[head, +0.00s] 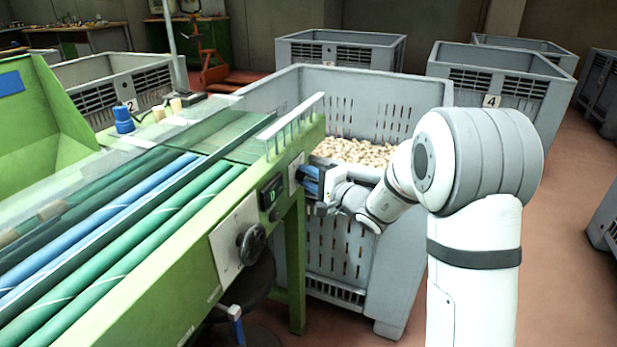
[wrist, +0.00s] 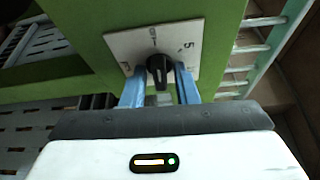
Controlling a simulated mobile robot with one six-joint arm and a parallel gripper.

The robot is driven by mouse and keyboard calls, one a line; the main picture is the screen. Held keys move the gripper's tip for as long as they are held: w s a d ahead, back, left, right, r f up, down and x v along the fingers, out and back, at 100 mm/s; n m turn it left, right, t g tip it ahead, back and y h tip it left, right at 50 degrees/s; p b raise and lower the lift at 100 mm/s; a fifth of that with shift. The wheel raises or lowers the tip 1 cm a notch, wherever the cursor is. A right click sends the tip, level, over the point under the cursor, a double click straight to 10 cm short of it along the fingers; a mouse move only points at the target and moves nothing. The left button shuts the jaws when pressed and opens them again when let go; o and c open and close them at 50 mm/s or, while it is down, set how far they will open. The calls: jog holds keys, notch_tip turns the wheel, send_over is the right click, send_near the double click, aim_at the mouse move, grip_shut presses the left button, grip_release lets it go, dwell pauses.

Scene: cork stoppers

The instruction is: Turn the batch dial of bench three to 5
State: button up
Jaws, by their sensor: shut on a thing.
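The batch dial is a black knob (wrist: 158,73) on a pale square plate (wrist: 190,27) fixed to the green bench side. A printed 5 shows at the plate's upper right in the wrist view; other marks are too small or turned to read surely. My gripper (wrist: 160,79) is shut on the knob, with one blue finger on each side of it. The knob's narrow end points roughly up in the wrist view, to the left of the 5. In the head view, my gripper (head: 311,180) is at the dial plate (head: 296,171) and hides the knob.
The green bench (head: 190,262) carries rollers. A black handwheel (head: 251,243) and a small dark display (head: 271,192) sit on its side, left of my gripper. A grey crate (head: 385,262) holding corks stands close behind my arm.

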jog(key=m+g+p, duration=0.1)
jog(key=m+p, duration=0.1)
jog(key=p, duration=0.1)
jog(key=m+g+p, duration=0.1)
jog(key=m+p, duration=0.2)
jog(key=m+g+h+p, duration=0.1)
jog(key=m+g+p, duration=0.1)
jog(key=m+p, duration=0.1)
jog(key=shift+w+d+r, duration=0.1)
jog(key=shift+r, duration=0.2)
jog(key=shift+f+m, duration=0.1)
jog(key=shift+m, duration=0.3)
jog(key=o, duration=0.7)
jog(key=p+v, duration=0.1)
jog(key=v, duration=0.6)
jog(key=shift+d, duration=0.35)
